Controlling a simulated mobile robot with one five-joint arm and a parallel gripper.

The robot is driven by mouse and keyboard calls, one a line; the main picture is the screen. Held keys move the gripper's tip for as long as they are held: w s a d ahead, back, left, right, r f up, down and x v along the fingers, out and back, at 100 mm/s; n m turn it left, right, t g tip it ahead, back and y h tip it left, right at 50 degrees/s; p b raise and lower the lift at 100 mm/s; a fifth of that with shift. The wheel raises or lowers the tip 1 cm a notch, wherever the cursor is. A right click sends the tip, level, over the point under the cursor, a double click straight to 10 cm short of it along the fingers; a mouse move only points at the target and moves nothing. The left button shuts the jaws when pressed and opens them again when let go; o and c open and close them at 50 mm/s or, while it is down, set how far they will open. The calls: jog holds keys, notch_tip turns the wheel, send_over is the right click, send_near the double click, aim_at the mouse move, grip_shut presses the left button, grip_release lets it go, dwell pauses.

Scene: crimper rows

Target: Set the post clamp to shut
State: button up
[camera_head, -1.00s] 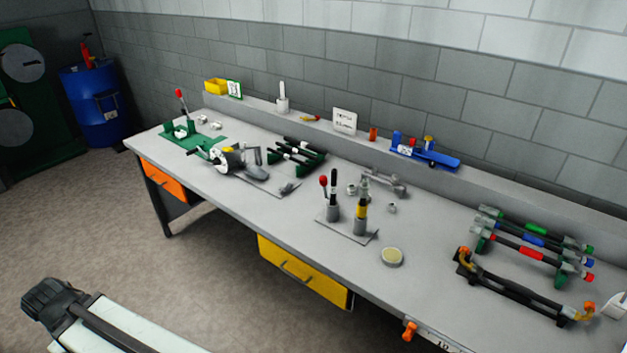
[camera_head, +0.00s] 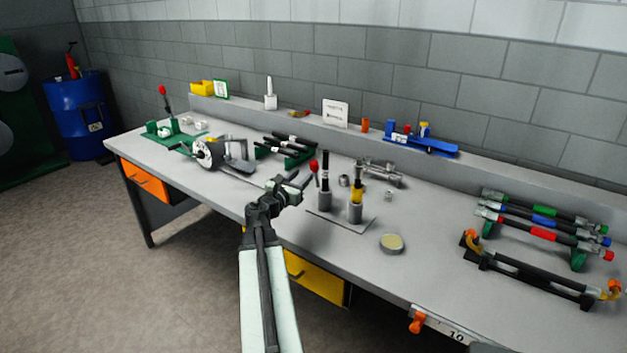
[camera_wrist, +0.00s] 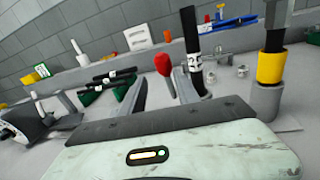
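The clamp lever with a red knob (camera_head: 314,165) stands beside a black post (camera_head: 325,172) in a grey socket (camera_head: 325,201) on a flat plate. I take this as the post clamp. The lever leans up and left; whether it is shut I cannot tell. A second socket with a yellow-banded black post (camera_head: 356,190) stands to its right. My gripper (camera_head: 299,179) is just left of the red knob. In the wrist view my gripper (camera_wrist: 161,76) has its fingers apart and empty, with the red knob (camera_wrist: 163,63) showing beyond the gap. The right finger partly hides the black post's socket.
A round tin (camera_head: 392,243) sits in front of the posts. A metal fitting (camera_head: 379,172) lies behind them. A grey-handled crank device (camera_head: 210,153) and a green rack with black tools (camera_head: 289,147) are to the left. Coloured bars (camera_head: 545,233) fill the right end.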

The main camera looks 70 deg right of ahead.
aim_at(311, 168)
jog(key=shift+s+d+r+n, duration=0.15)
jog(key=shift+s+d+n, duration=0.2)
jog(key=shift+s, duration=0.15)
jog(key=d, duration=0.7)
jog(key=shift+s+d, duration=0.35)
grip_shut()
jog(key=shift+w+a, duration=0.1)
jog(key=shift+w, duration=0.05)
dwell(0.6)
